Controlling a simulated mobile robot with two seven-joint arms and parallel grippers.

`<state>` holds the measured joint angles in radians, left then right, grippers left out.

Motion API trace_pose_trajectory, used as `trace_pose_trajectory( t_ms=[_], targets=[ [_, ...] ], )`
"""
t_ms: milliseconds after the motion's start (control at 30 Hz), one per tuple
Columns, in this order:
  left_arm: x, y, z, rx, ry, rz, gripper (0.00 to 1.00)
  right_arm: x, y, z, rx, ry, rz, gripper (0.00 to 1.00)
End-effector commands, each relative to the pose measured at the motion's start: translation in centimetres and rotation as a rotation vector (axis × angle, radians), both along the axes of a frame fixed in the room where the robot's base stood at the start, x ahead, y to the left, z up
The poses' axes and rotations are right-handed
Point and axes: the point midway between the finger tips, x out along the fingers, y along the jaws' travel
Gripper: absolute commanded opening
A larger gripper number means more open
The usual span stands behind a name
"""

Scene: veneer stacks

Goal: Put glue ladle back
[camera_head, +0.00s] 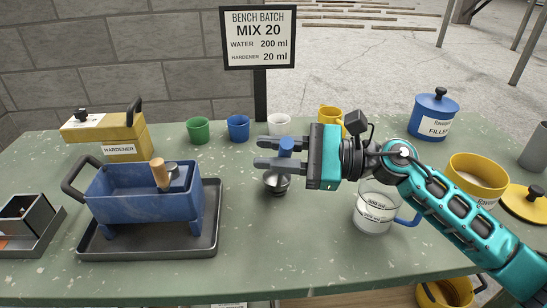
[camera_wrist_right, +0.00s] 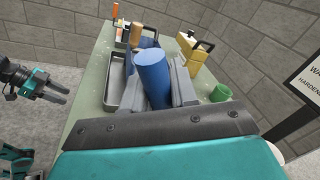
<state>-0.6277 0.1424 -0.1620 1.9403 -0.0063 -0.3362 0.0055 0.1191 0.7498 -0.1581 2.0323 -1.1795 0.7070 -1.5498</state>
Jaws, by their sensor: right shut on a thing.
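My right gripper (camera_head: 279,153) is shut on the blue handle (camera_head: 286,146) of a small ladle. Its round metal bowl (camera_head: 277,182) hangs below the fingers, over the green table; I cannot tell whether it touches the tabletop. In the right wrist view the blue handle (camera_wrist_right: 153,77) stands between the two grey fingers. A blue trough (camera_head: 143,203) stands in a dark tray (camera_head: 149,246) to the left of the gripper. A tan-handled tool (camera_head: 160,173) and a grey round part show at the trough. My left gripper (camera_wrist_right: 54,92) shows small in the wrist view, open and empty, beyond the table edge.
A yellow hardener container (camera_head: 119,152), green cup (camera_head: 198,131), blue cup (camera_head: 238,128), white cup (camera_head: 279,124) and yellow cup (camera_head: 330,117) line the back. A sign (camera_head: 258,38) stands behind. The front middle is clear.

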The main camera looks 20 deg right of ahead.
Motion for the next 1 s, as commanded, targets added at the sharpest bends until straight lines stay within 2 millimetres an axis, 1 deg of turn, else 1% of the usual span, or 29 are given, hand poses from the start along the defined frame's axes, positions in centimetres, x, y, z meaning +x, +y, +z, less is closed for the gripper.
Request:
trace_pose_trajectory(
  t_ms=[33,100,333,467,500,733,1000],
  targets=[
    [-0.01,0.00,-0.12,0.000,0.000,0.000,0.43,-0.01,0.00,-0.51,0.002,0.000,-0.001,0.00],
    [-0.01,0.00,-0.12,0.000,0.000,0.000,0.43,0.01,0.00,-0.77,0.001,-0.002,-0.001,0.00],
    [0.00,0.00,-0.12,0.000,0.000,0.000,0.43,0.00,-0.01,-0.77,0.000,-0.004,-0.001,0.00],
    [0.00,-0.04,-0.78,0.000,0.002,-0.001,0.43,0.00,0.00,-1.30,0.000,-0.003,0.000,0.00],
    [0.00,-0.07,-0.52,0.000,0.004,-0.002,0.43,-0.01,-0.01,-1.08,0.000,-0.001,-0.001,0.31],
    [0.20,-0.18,-0.24,-0.002,0.000,-0.003,0.43,0.00,-0.01,-1.06,0.000,-0.001,-0.001,0.53],
    [0.36,-0.22,0.07,-0.003,-0.006,-0.004,0.43,0.00,-0.01,-0.90,0.000,-0.001,-0.001,0.53]
  ],
)
